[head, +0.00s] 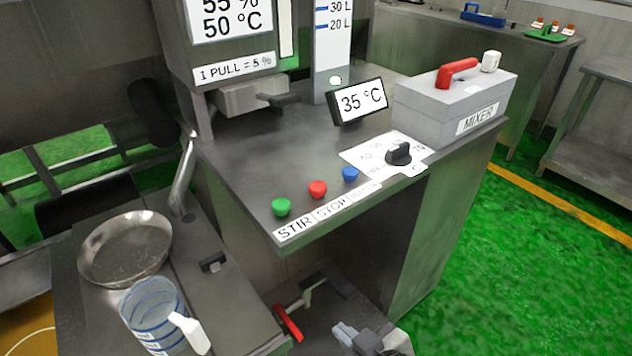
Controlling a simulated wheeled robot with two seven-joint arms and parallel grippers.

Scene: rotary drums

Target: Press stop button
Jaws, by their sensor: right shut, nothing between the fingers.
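The red stop button (317,188) stands on the front edge of the grey console (250,160), above a label reading STOP. A green button (281,207) above a label reading STIR is to its left, and a blue button (350,174) is to its right; the blue one's label is hard to read. My right gripper (345,333) is shut and empty at the bottom of the head view, below the console top and well apart from the buttons. My left gripper is not in view.
A black knob (398,154) on a white dial plate, a 35 °C display (358,101) and a mixer box (455,100) with a red lever stand on the console. A red handle (288,322) is near my right gripper. A metal bowl (126,248) and clear jug (153,315) are at left.

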